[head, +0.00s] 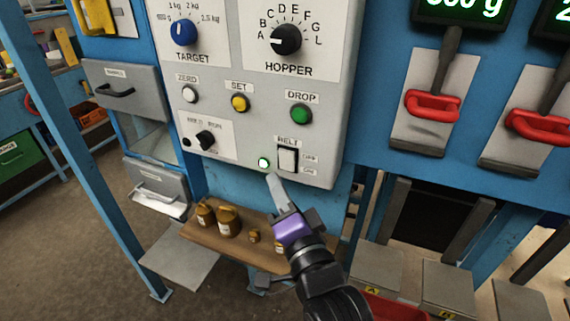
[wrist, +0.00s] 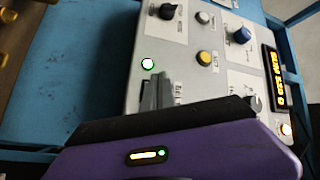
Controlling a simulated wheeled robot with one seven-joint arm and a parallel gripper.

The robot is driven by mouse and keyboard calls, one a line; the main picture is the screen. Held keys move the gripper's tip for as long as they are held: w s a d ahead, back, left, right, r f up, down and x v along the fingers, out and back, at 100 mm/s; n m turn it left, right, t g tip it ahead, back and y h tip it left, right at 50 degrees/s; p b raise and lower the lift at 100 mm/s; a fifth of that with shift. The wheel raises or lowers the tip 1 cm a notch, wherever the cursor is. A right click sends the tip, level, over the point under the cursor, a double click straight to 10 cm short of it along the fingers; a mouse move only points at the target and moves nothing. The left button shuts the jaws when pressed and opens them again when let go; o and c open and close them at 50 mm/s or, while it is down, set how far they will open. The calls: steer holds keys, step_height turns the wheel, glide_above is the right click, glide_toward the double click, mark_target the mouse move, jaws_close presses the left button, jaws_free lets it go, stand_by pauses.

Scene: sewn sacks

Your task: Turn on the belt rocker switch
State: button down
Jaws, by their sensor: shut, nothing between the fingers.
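In the wrist view the shut fingers (wrist: 155,92) reach over the panel beside the lamp and hide the rocker. I cannot tell whether the fingertips touch the panel.
Above the rocker are the green DROP button (head: 301,114), yellow SET button (head: 240,103) and white ZERO button (head: 190,94). A small black selector knob (head: 206,138) is at left. A wooden shelf (head: 190,235) with brass weights lies below. Red-handled levers (head: 432,106) stand at right.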

steer(key=shift+s+a+r, duration=0.15)
steer(key=shift+s+a, duration=0.15)
steer(key=shift+s, duration=0.45)
steer(key=shift+s+a+r, duration=0.1)
steer(key=shift+s+a, duration=0.15)
steer(key=shift+s, duration=0.5)
steer(key=s+d+f+n+g+h, duration=0.1)
steer(key=s+d+f, duration=0.3)
steer(key=s+d, duration=0.4)
steer(key=s+d+f+n+g+h, duration=0.1)
steer(key=s+d+f+n+h, duration=0.3)
steer(key=s, duration=1.3)
steer(key=s+d+f+n+g+h, duration=0.1)
steer(key=s+d+f, duration=0.4)
steer(key=s+d, duration=0.7)
steer(key=shift+s+d+f+n+h, duration=0.3)
steer(key=shift+s+d+n+h, duration=0.15)
steer(key=shift+n+h, duration=0.45)
